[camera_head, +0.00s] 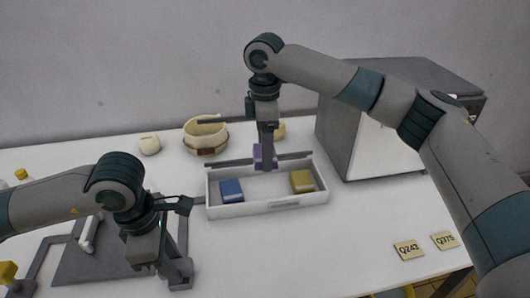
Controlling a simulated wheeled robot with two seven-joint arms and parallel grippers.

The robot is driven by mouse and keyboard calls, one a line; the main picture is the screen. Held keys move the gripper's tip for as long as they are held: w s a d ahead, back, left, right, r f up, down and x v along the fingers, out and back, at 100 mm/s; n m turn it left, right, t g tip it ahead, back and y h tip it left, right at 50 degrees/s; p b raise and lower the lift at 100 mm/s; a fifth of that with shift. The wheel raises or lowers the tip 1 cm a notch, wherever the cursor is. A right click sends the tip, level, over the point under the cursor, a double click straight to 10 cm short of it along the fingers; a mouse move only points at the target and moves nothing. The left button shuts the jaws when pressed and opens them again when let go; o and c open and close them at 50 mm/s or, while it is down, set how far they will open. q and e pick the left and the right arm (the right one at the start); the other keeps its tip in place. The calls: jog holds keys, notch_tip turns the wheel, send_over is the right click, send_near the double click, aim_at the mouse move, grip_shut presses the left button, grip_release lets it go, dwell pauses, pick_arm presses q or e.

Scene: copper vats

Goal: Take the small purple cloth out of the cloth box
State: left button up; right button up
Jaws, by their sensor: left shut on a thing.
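The cloth box (268,208) is a white open tray in the middle of the table. A blue folded cloth (231,191) lies at its left and a yellow one (302,181) at its right. The small purple cloth (264,157) is between the fingertips of my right gripper (266,148), at the box's back edge and seemingly above its floor. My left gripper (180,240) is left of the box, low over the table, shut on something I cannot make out.
A cream pot (205,136) and a small round jar (149,144) stand behind the box. A large grey cabinet (365,140) is at the back right. Tags Q243 (409,250) and Q375 (444,240) lie at the front right. A dark panel (105,255) is at the left.

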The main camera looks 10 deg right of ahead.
jog(key=shift+r, duration=2.45)
jog(key=s+r, duration=0.3)
jog(key=s, duration=1.3)
pick_arm(q)
jog(key=shift+r, duration=1)
pick_arm(e)
jog(key=shift+r, duration=0.2)
pick_arm(q)
jog(key=o, duration=1.1)
